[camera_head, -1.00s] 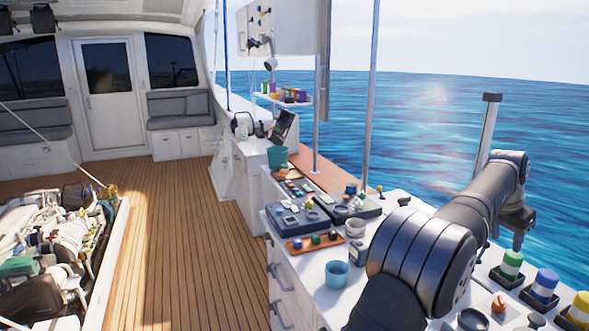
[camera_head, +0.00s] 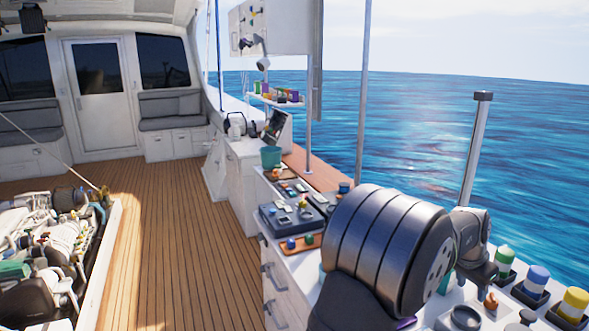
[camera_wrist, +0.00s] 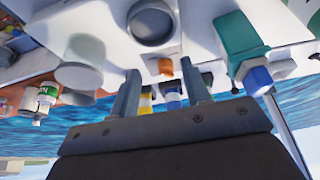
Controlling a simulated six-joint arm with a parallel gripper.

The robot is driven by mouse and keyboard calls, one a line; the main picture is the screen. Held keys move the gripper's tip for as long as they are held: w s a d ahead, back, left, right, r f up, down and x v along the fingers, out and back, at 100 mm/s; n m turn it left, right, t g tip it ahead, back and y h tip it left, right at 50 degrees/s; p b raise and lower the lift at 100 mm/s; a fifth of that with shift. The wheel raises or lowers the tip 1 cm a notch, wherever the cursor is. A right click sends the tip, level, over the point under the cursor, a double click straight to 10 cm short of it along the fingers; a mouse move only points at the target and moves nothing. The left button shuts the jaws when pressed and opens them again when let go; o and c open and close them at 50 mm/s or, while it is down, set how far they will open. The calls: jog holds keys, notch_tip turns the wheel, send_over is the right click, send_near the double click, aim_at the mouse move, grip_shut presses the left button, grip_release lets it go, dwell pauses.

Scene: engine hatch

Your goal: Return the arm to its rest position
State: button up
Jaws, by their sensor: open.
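My arm fills the lower right of the head view, with its large dark grey joint close to the camera. The gripper itself is hidden or not clear there. In the wrist view my gripper (camera_wrist: 160,93) shows two grey fingers set apart with nothing held between them. That view is upside down, with the sea below the white counter. Beyond the fingers are a round grey cup (camera_wrist: 152,22), a small orange thing (camera_wrist: 165,66) and a teal container (camera_wrist: 238,40). The fingers appear apart from these.
The white counter (camera_head: 290,278) runs along the rail with trays and a teal bucket (camera_head: 271,157). Bottles with green, blue and yellow bands (camera_head: 537,280) stand at the right. A metal post (camera_head: 472,150) rises behind my arm. The open engine hatch (camera_head: 50,250) lies left; the wooden deck (camera_head: 180,230) is clear.

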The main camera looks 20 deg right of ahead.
jog(key=w+f, duration=0.6)
jog(key=w, duration=0.3)
jog(key=shift+a+f, duration=0.2)
jog(key=shift+a, duration=0.1)
